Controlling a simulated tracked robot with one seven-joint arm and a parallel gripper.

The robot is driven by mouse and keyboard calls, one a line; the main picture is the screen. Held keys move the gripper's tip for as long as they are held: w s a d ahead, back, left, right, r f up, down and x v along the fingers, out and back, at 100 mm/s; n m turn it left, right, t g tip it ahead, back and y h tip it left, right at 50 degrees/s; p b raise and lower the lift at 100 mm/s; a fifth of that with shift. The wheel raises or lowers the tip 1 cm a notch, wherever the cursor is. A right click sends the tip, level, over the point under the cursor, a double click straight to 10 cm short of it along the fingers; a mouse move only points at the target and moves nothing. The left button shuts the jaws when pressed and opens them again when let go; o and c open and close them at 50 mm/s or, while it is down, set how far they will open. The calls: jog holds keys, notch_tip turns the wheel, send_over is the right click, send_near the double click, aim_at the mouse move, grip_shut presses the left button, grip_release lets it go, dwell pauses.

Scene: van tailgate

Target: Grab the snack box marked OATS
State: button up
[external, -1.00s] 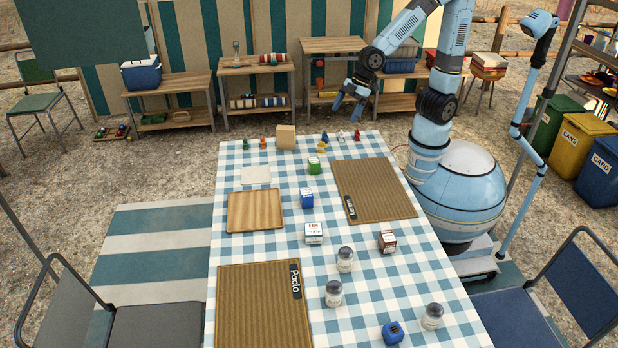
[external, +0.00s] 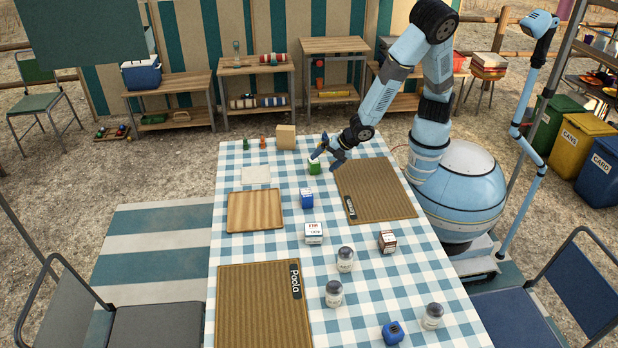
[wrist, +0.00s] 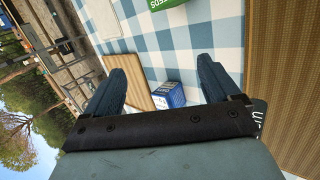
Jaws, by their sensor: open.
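Several small snack boxes stand on the checked tablecloth, and I cannot read OATS on any of them. A green box (external: 314,167) stands by my gripper; its label ends in "EDS" in the wrist view (wrist: 165,3). A blue box (external: 306,198) stands nearer the camera and shows between my fingers in the wrist view (wrist: 172,96), its label unclear. A white box (external: 313,233) and a brown box (external: 387,241) stand farther forward. My gripper (external: 328,156) is open and empty, just above and behind the green box.
A ribbed brown mat (external: 375,185) lies right of my gripper, and another marked "Paola" (external: 255,305) lies front left. A wooden board (external: 255,211) is left of the nearer blue box. Glass jars (external: 345,260) stand front right. A tan block (external: 286,137) is at the back.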

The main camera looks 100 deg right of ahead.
jog(key=f+n, duration=0.1)
jog(key=w+f+n+t, duration=0.1)
jog(key=n, duration=0.1)
jog(key=f+n+t+h, duration=0.1)
jog(key=shift+w+a+n, duration=0.3)
jog(key=shift+a+n, duration=0.1)
jog(key=n+t, duration=0.2)
jog(key=shift+w+a+n, duration=0.3)
jog(key=shift+w+a, duration=0.1)
jog(key=shift+w+a+n+t, duration=0.15)
jog(key=shift+a+n+t, duration=0.2)
jog(key=shift+n, duration=0.35)
jog(key=a+r+n+t+y, duration=0.45)
jog(key=a+n, duration=0.25)
jog(key=n, duration=0.4)
jog(key=t, duration=0.1)
send_near(301, 194)
jog(key=shift+w+d+f+n, duration=0.1)
jog(key=shift+w+n, duration=0.05)
jog(key=shift+w, duration=0.3)
jog(key=shift+w+d+n, duration=0.15)
jog(key=shift+w, duration=0.3)
jog(key=shift+w+f, duration=0.2)
jog(key=shift+w, duration=0.05)
jog(key=shift+w+a, duration=0.15)
jog(key=shift+w, duration=1.6)
jog(key=shift+w+a, duration=0.15)
jog(key=shift+w, duration=1.6)
jog(key=shift+c, duration=0.3)
